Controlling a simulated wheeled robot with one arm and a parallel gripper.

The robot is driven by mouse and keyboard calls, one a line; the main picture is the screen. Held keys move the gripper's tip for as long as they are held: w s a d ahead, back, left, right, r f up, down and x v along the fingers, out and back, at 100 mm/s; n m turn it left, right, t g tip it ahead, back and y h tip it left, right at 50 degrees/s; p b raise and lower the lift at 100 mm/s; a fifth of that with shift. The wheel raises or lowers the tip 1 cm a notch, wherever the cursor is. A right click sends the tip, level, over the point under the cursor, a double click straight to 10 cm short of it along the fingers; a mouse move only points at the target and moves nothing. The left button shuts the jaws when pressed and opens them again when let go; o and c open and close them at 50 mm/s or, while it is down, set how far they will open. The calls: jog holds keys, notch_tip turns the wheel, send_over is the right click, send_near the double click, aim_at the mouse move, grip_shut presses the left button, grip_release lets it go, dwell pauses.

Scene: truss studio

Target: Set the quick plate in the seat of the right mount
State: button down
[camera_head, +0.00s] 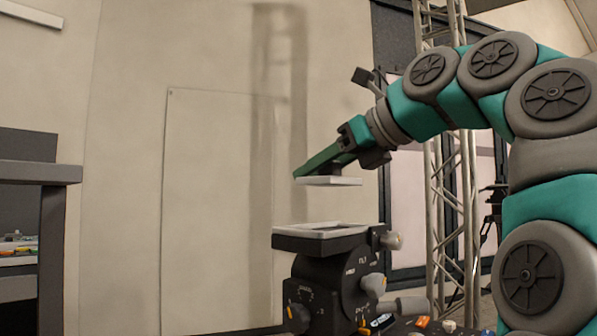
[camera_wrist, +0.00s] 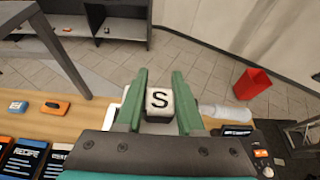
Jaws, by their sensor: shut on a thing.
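My gripper (camera_head: 300,175) is shut on the quick plate (camera_head: 328,181), a thin pale plate held roughly level. In the wrist view my gripper's green fingers (camera_wrist: 159,82) close on a pale block marked "S" (camera_wrist: 159,101), and a white plate edge shows beside the left finger. A dark mount (camera_head: 325,270) with knobs stands below in the head view. Its seat (camera_head: 285,231) has a pale rim and faces up. The plate hangs above the seat with a clear gap. Only one mount is plain, and I cannot tell the seat's inside.
A wooden table (camera_wrist: 85,128) carries an orange item (camera_wrist: 55,107), a blue item (camera_wrist: 18,106) and dark recipe cards (camera_wrist: 25,158). A red bin (camera_wrist: 252,83) stands on the tiled floor. A metal truss (camera_head: 440,210) rises behind my arm. A dark shelf (camera_head: 55,172) stands far left.

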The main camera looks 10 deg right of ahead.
jog(key=shift+s+d, duration=0.1)
jog(key=shift+s, duration=0.05)
jog(key=shift+f, duration=2.85)
jog(key=shift+f, duration=0.7)
jog(key=shift+c, duration=2.2)
grip_release()
jog(key=shift+f, duration=0.1)
